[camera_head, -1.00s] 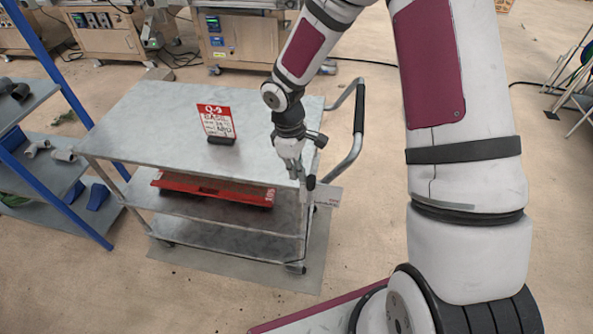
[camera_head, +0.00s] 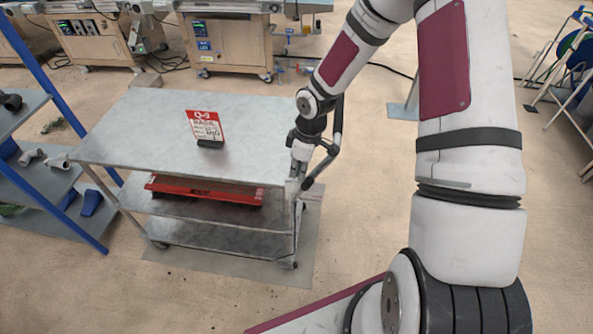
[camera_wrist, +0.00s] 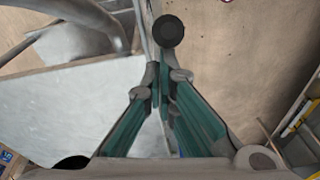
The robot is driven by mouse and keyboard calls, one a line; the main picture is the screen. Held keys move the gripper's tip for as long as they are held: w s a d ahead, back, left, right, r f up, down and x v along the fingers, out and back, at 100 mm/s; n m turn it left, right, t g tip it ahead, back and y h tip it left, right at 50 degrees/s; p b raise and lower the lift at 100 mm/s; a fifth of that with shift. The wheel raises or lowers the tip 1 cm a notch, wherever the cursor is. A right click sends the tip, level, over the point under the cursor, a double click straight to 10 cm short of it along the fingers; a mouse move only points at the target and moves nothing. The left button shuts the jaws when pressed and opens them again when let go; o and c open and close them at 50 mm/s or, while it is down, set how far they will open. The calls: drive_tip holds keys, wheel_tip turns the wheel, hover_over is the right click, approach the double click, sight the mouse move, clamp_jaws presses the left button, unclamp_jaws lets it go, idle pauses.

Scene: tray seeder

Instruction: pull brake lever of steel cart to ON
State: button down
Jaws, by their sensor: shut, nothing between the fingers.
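The steel cart (camera_head: 130,150) stands left of centre in the head view, with several shelves. The brake lever's black knob (camera_head: 308,184) shows small at its near right corner; its shaft is hard to make out. In the wrist view, a round black knob (camera_wrist: 168,31) sits just beyond my fingertips, seemingly on the lever. My gripper (camera_head: 293,186) is at the cart's right edge, beside the knob. In the wrist view my gripper (camera_wrist: 164,78) has its fingers together with nothing between them. I cannot tell whether they touch the lever, nor its setting.
A red and white sign (camera_head: 205,127) stands on the cart's top, and a red item (camera_head: 190,190) lies on its middle shelf. The cart's push handle (camera_head: 338,125) is close to my wrist. A blue-framed rack (camera_head: 75,110) stands left. The floor right of the cart is clear.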

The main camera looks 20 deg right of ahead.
drive_tip(key=shift+s+d+t+y+p, duration=0.5)
drive_tip(key=shift+d+y, duration=0.1)
drive_tip(key=shift+y, duration=0.2)
drive_tip(key=shift+s+d+f+y+p, duration=0.25)
drive_tip(key=shift+d+y+p, duration=0.2)
drive_tip(key=shift+d, duration=0.1)
drive_tip(key=shift+s+d+f+p, duration=0.15)
drive_tip(key=shift+s+d+f, duration=0.2)
drive_tip(key=shift+d, duration=0.2)
drive_tip(key=shift+s+d+f+p, duration=0.15)
drive_tip(key=shift+s+d+f, duration=0.15)
drive_tip(key=shift+d, duration=0.3)
drive_tip(key=shift+s+d+f+p, duration=0.15)
drive_tip(key=shift+s+d+f, duration=0.1)
drive_tip(key=shift+d+f, duration=0.25)
drive_tip(key=shift+d, duration=0.1)
drive_tip(key=shift+r, duration=0.1)
